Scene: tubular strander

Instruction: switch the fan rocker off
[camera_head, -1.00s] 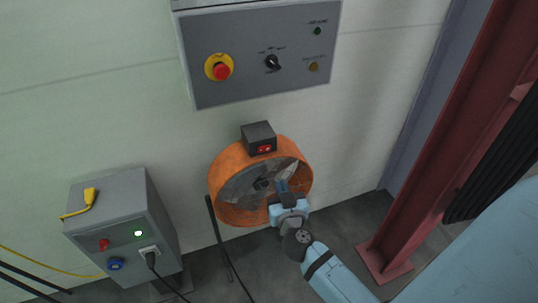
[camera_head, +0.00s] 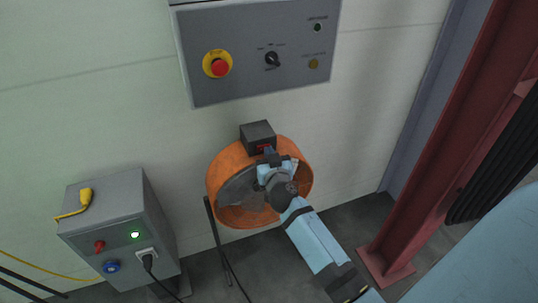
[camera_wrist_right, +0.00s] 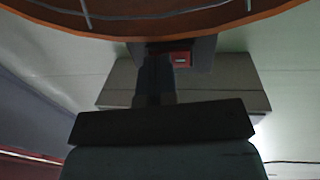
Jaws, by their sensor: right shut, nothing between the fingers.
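The orange drum fan (camera_head: 218,172) stands by the wall with a dark switch box (camera_head: 256,133) on its top. The red fan rocker (camera_head: 263,147) is on the box's front face, partly covered by my gripper; it also shows in the right wrist view (camera_wrist_right: 181,58). My right gripper (camera_head: 269,154) is shut and empty, its tips at the lower edge of the rocker's face. In the right wrist view the closed fingers (camera_wrist_right: 156,72) appear just left of the rocker. I cannot tell whether they touch it or which way it is tipped. My left gripper is not in view.
A grey control panel (camera_head: 300,88) with a red emergency stop (camera_head: 219,67) hangs above the fan. A grey power cabinet (camera_head: 112,205) with a lit green lamp stands to the left. A red steel column (camera_head: 440,150) stands to the right.

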